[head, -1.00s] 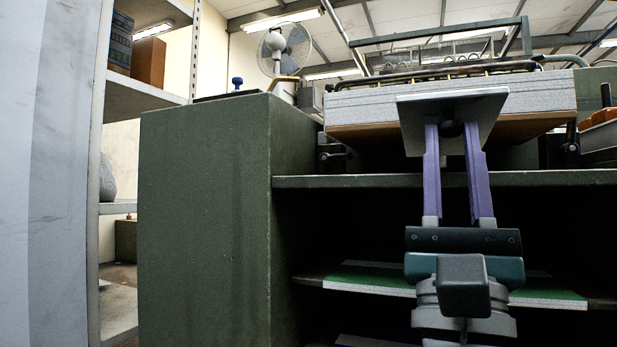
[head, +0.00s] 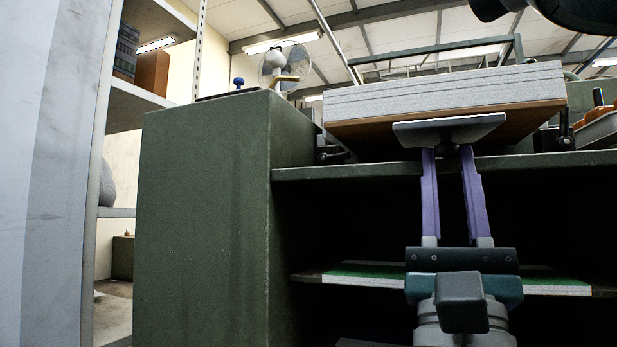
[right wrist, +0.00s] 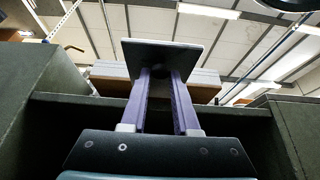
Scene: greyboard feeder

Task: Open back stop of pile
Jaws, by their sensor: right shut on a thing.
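The back stop (head: 470,128) is a flat grey plate. It lies folded down, seen nearly edge-on, just below the front edge of the pile. It also shows as a dark tilted plate in the right wrist view (right wrist: 160,55). The pile (head: 440,92) of grey boards rests on a brown wooden board (head: 365,135), and its near face is uncovered. My right gripper (head: 447,150) comes up from below with two purple fingers. It is shut on the back stop from beneath; the plate hides the exact grip. My left gripper is not in view.
A green cabinet (head: 205,200) stands left of the pile, and a green shelf edge (head: 350,172) runs below it. A lower shelf with green-and-white boards (head: 375,274) is behind my right wrist. An orange-and-grey tray (head: 597,130) is at the right.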

